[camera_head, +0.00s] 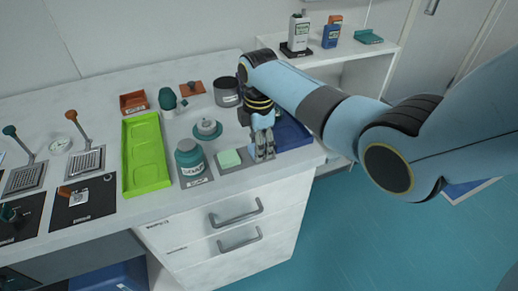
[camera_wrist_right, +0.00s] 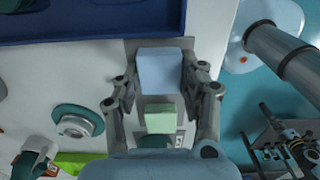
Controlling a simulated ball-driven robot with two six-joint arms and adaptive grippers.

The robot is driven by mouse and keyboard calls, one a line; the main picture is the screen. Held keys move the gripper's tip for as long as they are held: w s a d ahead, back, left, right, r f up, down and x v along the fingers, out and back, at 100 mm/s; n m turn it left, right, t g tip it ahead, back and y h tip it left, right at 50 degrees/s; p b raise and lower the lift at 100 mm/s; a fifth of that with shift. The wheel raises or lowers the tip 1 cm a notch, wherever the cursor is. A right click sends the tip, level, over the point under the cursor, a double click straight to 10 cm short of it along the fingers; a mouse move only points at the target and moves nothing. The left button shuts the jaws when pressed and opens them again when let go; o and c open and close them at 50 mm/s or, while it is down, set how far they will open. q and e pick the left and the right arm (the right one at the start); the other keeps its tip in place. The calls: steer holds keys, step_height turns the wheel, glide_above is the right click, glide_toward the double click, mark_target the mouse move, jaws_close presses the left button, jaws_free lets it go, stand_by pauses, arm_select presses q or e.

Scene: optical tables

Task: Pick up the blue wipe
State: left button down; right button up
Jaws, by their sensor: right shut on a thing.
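The blue wipe (camera_wrist_right: 160,70) is a pale blue block in the right wrist view. It sits between the fingers of my right gripper (camera_wrist_right: 161,78), which is shut on it. In the head view my right gripper (camera_head: 264,150) points down near the table's front right corner, and the wipe there is mostly hidden by the fingers. A pale green wipe (camera_head: 229,158) lies on a grey mat just left of the gripper. It also shows in the right wrist view (camera_wrist_right: 159,117). I cannot tell whether the blue wipe touches the mat. My left gripper is not in view.
A dark blue tray (camera_head: 290,134) lies right behind the gripper. A teal jar (camera_head: 190,158), a teal round-based item (camera_head: 207,129) and a bright green tray (camera_head: 145,153) stand to the left. A grey pot (camera_head: 227,92) stands behind. A side shelf (camera_head: 345,57) holds bottles.

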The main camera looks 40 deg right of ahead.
steer(key=shift+r, duration=0.5)
step_height(320, 180, up, 3)
steer(key=shift+w+f, duration=0.1)
steer(key=s+d+r, duration=0.4)
steer(key=s+r, duration=0.3)
steer(key=s, duration=0.4)
steer(key=shift+d+r, duration=0.15)
steer(key=shift+d, duration=0.05)
